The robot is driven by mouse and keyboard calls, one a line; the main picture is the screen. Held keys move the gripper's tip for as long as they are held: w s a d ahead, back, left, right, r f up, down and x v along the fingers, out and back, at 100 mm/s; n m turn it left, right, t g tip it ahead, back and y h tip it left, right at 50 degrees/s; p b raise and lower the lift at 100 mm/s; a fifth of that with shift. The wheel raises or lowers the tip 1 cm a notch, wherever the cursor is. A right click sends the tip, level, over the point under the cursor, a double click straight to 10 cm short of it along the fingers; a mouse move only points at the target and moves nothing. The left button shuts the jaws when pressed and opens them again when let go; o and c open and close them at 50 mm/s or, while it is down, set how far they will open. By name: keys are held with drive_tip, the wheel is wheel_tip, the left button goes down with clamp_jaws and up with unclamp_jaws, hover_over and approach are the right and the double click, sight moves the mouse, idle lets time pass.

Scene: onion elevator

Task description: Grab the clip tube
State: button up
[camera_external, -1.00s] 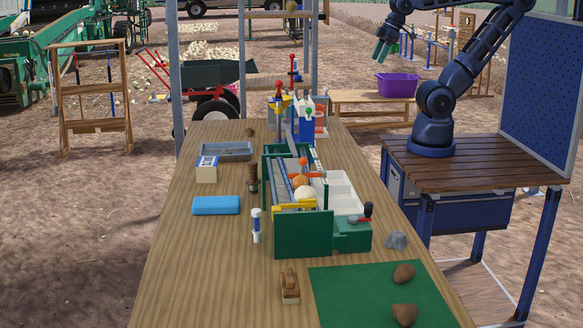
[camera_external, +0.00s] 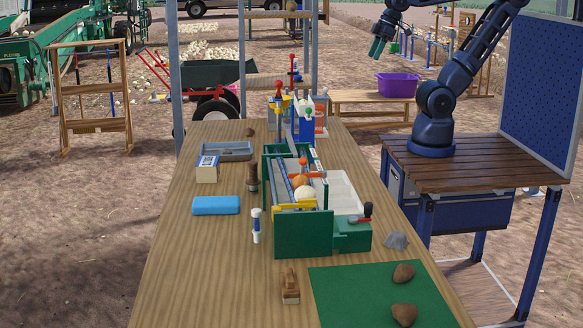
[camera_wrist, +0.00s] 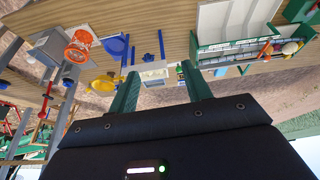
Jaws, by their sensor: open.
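My gripper (camera_external: 377,48) is high in the air behind and right of the table, far from that tube. In the wrist view my gripper (camera_wrist: 160,84) has its two green fingers apart with nothing held between them. I cannot make out the tube in the wrist view.
The green machine (camera_external: 303,234) with onions fills the table's middle. A blue box (camera_external: 215,205), wooden-handled brush (camera_external: 290,286) and grey tray (camera_external: 228,151) lie around it. A green mat (camera_external: 350,292) holds brown lumps. The table's left front is clear.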

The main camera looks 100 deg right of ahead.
drive_tip(key=w+a+r+n+g, duration=0.1)
drive_tip(key=w+a+r+n, duration=0.1)
drive_tip(key=w+a, duration=0.5)
drive_tip(key=w+a+r+n, duration=0.1)
drive_tip(key=w+a+n, duration=0.15)
drive_tip(key=w, duration=0.85)
drive_tip(key=w+a+r+n+g, duration=0.1)
drive_tip(key=w+a+r, duration=0.1)
drive_tip(key=w+a, duration=0.55)
drive_tip(key=n+g, duration=0.2)
drive_tip(key=n, duration=0.6)
hover_over(256, 210)
wheel_tip(256, 210, down, 30)
drive_tip(key=shift+w+d, duration=0.1)
drive_tip(key=shift+w, duration=0.05)
drive_tip(key=shift+a+f+n, duration=0.25)
drive_tip(key=shift+f, duration=0.25)
drive_tip(key=shift+s+d+f, duration=0.1)
drive_tip(key=shift+f, duration=2.5)
drive_tip(key=shift+s+f, duration=0.1)
drive_tip(key=shift+f, duration=2.5)
drive_tip(key=c, duration=1.1)
drive_tip(key=shift+o, duration=0.2)
drive_tip(key=shift+r, duration=0.1)
